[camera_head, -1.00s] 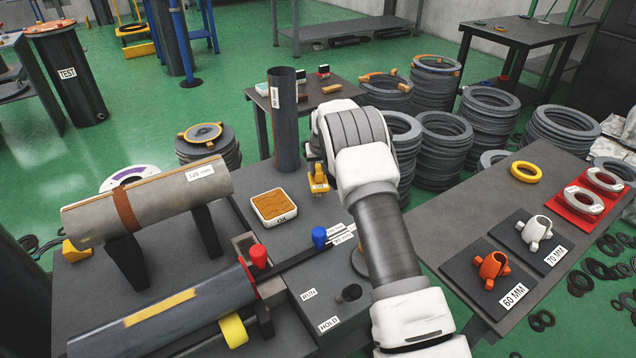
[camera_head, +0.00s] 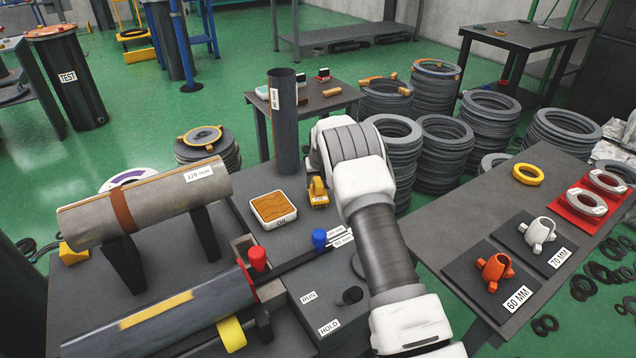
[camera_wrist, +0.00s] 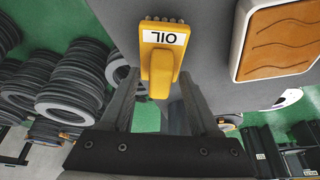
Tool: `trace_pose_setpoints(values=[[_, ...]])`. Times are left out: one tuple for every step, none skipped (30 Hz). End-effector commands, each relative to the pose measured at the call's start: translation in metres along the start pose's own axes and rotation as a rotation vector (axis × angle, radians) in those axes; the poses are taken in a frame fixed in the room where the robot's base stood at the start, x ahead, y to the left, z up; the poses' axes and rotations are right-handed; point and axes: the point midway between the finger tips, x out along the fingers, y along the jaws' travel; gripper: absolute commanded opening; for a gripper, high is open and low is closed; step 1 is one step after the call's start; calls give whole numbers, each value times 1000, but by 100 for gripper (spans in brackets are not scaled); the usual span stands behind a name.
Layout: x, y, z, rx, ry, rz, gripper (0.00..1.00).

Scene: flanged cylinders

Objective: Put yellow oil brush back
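The yellow oil brush (camera_head: 318,192) is just right of the square oil pad (camera_head: 273,209) at the bench's far right edge. In the wrist view the brush (camera_wrist: 161,38) shows its OIL label, with bristles at the top of the picture and its handle toward me. My gripper (camera_wrist: 160,92) is open, with one finger on each side of the handle and a gap on both sides. In the head view my arm hides the gripper. I cannot tell whether the brush rests fully on the bench.
A dark upright cylinder (camera_head: 284,122) stands behind the brush. Red (camera_head: 258,257) and blue (camera_head: 319,239) knobs stand in front. Stacked rings (camera_head: 444,151) are on the floor beyond the bench. A side table (camera_head: 455,203) holds orange and white flanged parts.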

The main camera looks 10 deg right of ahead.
Motion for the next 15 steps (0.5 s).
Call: trace_pose_setpoints(values=[[0, 0, 0, 0, 0, 0, 62], [0, 0, 0, 0, 0, 0, 62], [0, 0, 0, 0, 0, 0, 62], [0, 0, 0, 0, 0, 0, 62], [0, 0, 0, 0, 0, 0, 62], [0, 0, 0, 0, 0, 0, 62], [-1, 0, 0, 0, 0, 0, 62], [-2, 0, -1, 0, 0, 0, 62], [-4, 0, -2, 0, 0, 0, 62], [-7, 0, -3, 0, 1, 0, 62], [-10, 0, -2, 0, 1, 0, 62], [-16, 0, -3, 0, 1, 0, 62], [-21, 0, -3, 0, 2, 0, 62], [-26, 0, -3, 0, 1, 0, 62], [-34, 0, -4, 0, 2, -1, 62]])
